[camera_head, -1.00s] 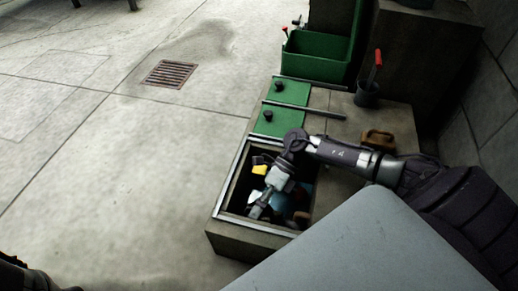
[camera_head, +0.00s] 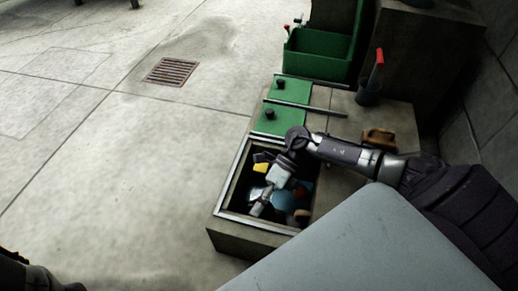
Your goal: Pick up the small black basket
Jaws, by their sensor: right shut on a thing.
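I cannot pick out a black basket there for sure. A small dark container (camera_head: 368,93) with a red-handled tool stands at the box's back right.
Two green lids (camera_head: 272,119) with black knobs lie beyond the compartment. A brown object (camera_head: 378,138) sits on the box top near my right forearm. A green bin (camera_head: 318,55) stands behind. The concrete floor to the left is clear, with a rusty drain grate (camera_head: 171,71).

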